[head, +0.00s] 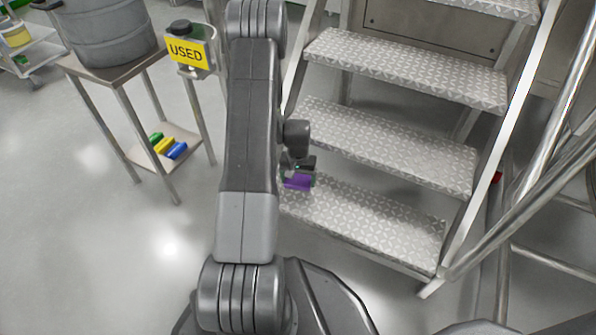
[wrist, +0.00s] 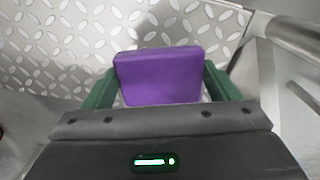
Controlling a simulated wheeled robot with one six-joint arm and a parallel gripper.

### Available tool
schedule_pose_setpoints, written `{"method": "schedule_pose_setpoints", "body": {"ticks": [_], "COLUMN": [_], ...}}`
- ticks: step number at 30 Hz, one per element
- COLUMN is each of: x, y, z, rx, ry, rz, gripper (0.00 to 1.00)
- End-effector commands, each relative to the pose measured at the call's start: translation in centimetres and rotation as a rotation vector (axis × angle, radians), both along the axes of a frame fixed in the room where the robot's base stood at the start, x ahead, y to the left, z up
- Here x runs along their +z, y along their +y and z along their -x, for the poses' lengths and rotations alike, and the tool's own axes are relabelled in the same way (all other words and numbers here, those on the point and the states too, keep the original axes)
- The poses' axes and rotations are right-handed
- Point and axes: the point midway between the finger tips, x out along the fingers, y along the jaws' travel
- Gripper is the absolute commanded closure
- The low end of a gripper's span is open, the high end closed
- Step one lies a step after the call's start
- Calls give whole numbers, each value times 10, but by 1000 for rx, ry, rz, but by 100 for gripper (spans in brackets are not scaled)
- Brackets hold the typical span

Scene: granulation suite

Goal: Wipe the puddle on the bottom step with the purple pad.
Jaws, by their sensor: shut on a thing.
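The purple pad (wrist: 158,76) is held between the two green fingers of my gripper (wrist: 160,88) in the wrist view. In the head view the pad (head: 298,183) is at the left end of the bottom step (head: 365,222), close to its tread. I cannot tell whether it touches the tread. My gripper (head: 299,172) is just above the pad, partly hidden by my arm. The bottom step is patterned metal. I cannot make out a puddle on it in either view; my arm and gripper hide part of the step's left end.
Higher steps (head: 385,143) rise behind the bottom step, with a metal side rail (head: 500,150) on the right.

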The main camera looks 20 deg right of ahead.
Motion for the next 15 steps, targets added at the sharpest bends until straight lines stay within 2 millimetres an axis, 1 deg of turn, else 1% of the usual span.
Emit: {"method": "schedule_pose_setpoints", "body": {"ticks": [1,7,10,15], "x": [8,24,28,28], "y": [1,2,2,3], "z": [0,-1,-2,-2], "rx": [1,3,3,3], "ry": [0,0,0,0], "rz": [0,0,0,0], "gripper": [44,44,44,44]}}
